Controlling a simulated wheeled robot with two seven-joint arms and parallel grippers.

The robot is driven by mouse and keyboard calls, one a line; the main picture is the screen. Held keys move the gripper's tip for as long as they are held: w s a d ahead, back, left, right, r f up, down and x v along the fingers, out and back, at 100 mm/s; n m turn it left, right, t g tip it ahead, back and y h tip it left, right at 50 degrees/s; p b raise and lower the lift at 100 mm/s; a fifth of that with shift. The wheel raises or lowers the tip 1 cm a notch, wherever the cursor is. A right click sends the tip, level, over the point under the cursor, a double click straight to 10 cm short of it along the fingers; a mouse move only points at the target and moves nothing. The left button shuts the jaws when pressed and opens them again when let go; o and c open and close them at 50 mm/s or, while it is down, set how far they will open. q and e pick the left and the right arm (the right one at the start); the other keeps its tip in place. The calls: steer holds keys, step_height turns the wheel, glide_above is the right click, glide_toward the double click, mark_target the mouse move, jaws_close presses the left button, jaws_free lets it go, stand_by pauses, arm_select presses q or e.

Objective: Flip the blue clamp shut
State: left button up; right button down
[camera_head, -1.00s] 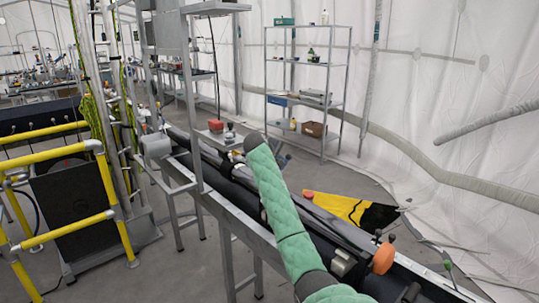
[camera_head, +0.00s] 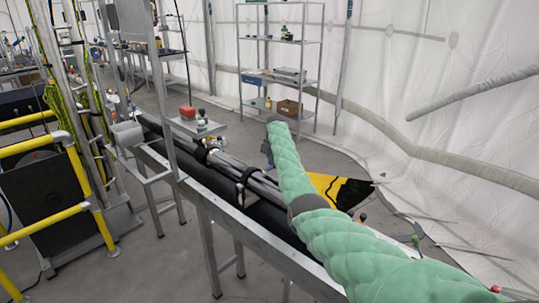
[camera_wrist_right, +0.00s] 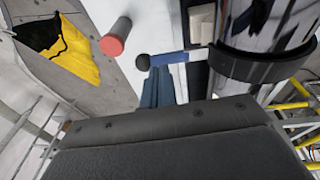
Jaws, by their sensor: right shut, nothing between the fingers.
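In the right wrist view, the blue clamp (camera_wrist_right: 170,58) shows as a short blue bar with a black knob at its left end, beside a shiny tube with a black collar. My right gripper (camera_wrist_right: 163,88) shows as narrow blue-grey fingers, shut and empty, just below the clamp bar. I cannot tell whether they touch it. In the head view my right gripper (camera_head: 267,153) is a small bluish shape partly hidden behind my green-sleeved right arm, by the rail. The clamp cannot be made out there. My left gripper is not in view.
A long rail with black tubes (camera_head: 225,165) runs diagonally through the middle. A yellow and black bag (camera_head: 325,188) lies behind my arm. A red-ended post (camera_wrist_right: 112,42) stands near the clamp. Yellow railings (camera_head: 75,170) stand left.

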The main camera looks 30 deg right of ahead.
steer(key=shift+d+f, duration=0.2)
steer(key=shift+f, duration=0.85)
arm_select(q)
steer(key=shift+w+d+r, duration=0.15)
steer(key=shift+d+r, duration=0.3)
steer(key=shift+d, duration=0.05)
arm_select(e)
steer(key=shift+f, duration=0.1)
